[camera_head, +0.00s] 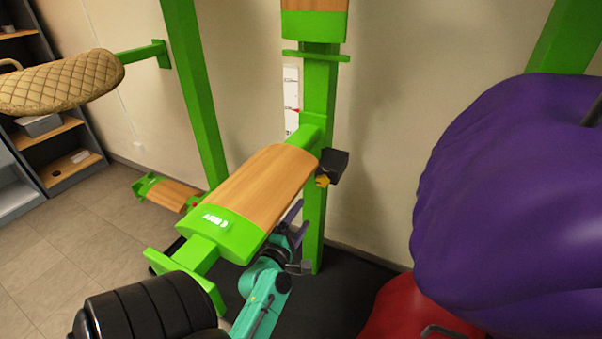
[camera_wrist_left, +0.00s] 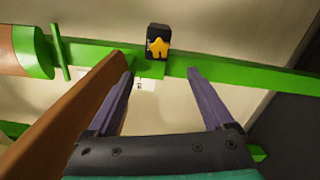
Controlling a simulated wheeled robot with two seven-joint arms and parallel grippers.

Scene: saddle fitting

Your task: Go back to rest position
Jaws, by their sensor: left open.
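My left gripper (camera_head: 293,224) is below and to the right of the wooden saddle rack (camera_head: 262,188), close to the green post. Its purple fingers are partly hidden behind the rack's edge. In the left wrist view the two fingers of my left gripper (camera_wrist_left: 160,76) stand wide apart with nothing between them. A black box with a yellow knob (camera_wrist_left: 158,42) shows beyond the fingertips, apart from them. In the head view this black box (camera_head: 337,165) sits at the green post, above the gripper. My right gripper is not in view.
The green post (camera_head: 318,100) and the rack with its green end (camera_head: 220,225) are close to my left arm. A large purple, saddle-like shape (camera_head: 520,200) fills the right side, over a red one (camera_head: 410,310). A tan quilted saddle (camera_head: 65,82) hangs at the upper left. Open floor (camera_head: 75,250) lies left.

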